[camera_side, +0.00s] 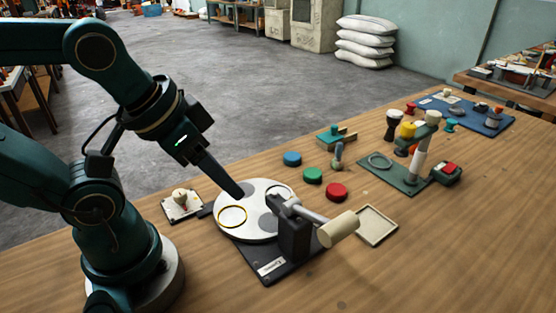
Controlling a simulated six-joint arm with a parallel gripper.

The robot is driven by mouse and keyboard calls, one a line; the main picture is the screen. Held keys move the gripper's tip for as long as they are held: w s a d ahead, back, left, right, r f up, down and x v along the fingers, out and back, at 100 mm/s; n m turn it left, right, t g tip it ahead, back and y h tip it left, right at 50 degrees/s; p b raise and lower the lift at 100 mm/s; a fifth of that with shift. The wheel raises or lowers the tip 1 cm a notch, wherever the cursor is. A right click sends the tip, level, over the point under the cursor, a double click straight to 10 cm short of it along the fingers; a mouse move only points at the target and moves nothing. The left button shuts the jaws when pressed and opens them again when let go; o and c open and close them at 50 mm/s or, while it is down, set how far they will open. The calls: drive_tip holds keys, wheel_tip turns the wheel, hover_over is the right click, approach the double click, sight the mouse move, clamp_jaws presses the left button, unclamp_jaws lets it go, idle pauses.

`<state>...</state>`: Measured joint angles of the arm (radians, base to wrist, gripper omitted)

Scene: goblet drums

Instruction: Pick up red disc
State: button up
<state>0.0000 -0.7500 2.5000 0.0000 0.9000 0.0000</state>
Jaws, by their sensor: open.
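A red disc (337,191) lies on the wooden table, right of the middle of the view. A green disc (313,175) and a blue disc (292,159) lie in a row behind and to the left of it. My gripper (238,193) points down over the left part of a round white plate (248,228) on a dark base. It is open and empty, left of the red disc and apart from it. The single side view shows the fingers nearly edge-on.
A black clamp with a beige-handled lever (338,229) stands on the dark base, between the plate and a shallow square tray (377,225). A green board (391,173) with a post stands to the right. Small drums and a blue mat (480,119) lie farther back. The table's front right is clear.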

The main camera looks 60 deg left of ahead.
drive_tip(key=shift+o, duration=0.3)
drive_tip(key=o, duration=0.6)
drive_tip(key=w+r+t, duration=0.2)
drive_tip(key=w+r, duration=0.2)
drive_tip(key=w, duration=0.3)
drive_tip(key=n+g, duration=0.1)
drive_tip(key=g, duration=0.2)
hover_over(334, 190)
drive_tip(key=s, duration=0.2)
drive_tip(key=f, duration=1.4)
drive_tip(key=shift+s+d+f, duration=0.15)
drive_tip(key=shift+d+f, duration=0.05)
drive_tip(key=shift+f, duration=0.35)
drive_tip(key=shift+x, duration=2.3)
